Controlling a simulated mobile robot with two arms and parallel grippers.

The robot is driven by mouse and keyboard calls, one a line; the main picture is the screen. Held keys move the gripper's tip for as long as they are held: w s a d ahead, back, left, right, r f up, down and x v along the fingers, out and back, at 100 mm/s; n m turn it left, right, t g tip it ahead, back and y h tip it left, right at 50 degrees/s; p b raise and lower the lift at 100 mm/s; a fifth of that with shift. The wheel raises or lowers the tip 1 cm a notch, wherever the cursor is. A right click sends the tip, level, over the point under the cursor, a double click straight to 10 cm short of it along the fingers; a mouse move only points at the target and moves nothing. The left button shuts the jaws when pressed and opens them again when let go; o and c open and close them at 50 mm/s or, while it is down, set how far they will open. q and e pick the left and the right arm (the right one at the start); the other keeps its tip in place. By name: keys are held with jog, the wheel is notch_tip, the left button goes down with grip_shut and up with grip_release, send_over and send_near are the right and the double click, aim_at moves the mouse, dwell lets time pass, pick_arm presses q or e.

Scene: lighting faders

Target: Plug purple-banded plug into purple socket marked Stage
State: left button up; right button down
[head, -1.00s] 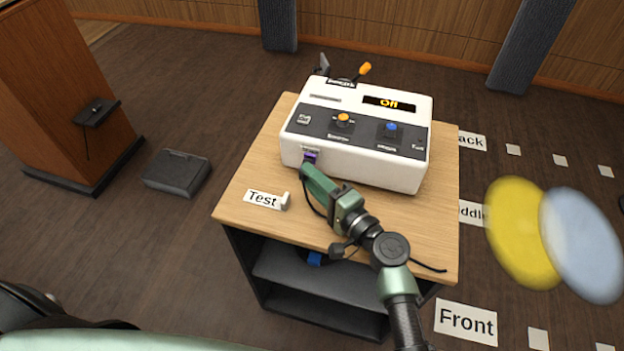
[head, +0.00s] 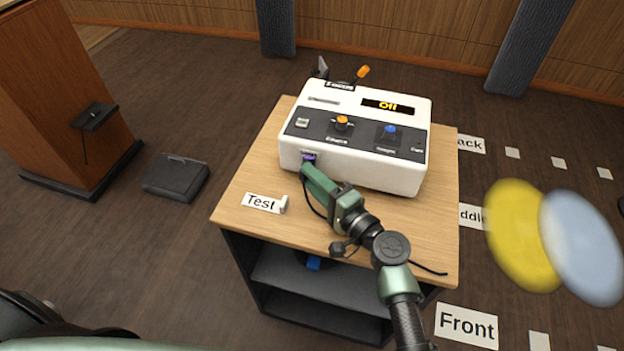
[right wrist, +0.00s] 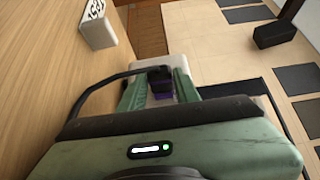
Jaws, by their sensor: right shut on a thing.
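The white console (head: 355,170) stands on a wooden-topped stand, its display reading "Off". A small purple patch (head: 309,157) shows low on the console's front left, where the socket and plug meet my gripper. I cannot make out the word Stage. My right gripper (head: 310,169) is shut on the purple-banded plug (right wrist: 160,84), with its tips right at the console front. In the right wrist view the dark plug with its purple band sits between the green fingers, before the white console (right wrist: 175,62). How far the plug is in is hidden. My left gripper is out of view.
A black cable (head: 420,266) runs over the front edge of the top. Orange and blue knobs (head: 390,130) sit on the console. A lectern (head: 60,100) stands at left.

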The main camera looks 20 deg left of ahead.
jog(key=shift+w, duration=0.15)
jog(key=shift+r, duration=0.15)
dwell(0.8)
jog(key=c, duration=1.1)
grip_release()
jog(key=shift+w, duration=0.1)
jog(key=shift+c, duration=0.2)
jog(key=shift+o, duration=1)
jog(key=shift+w, duration=0.1)
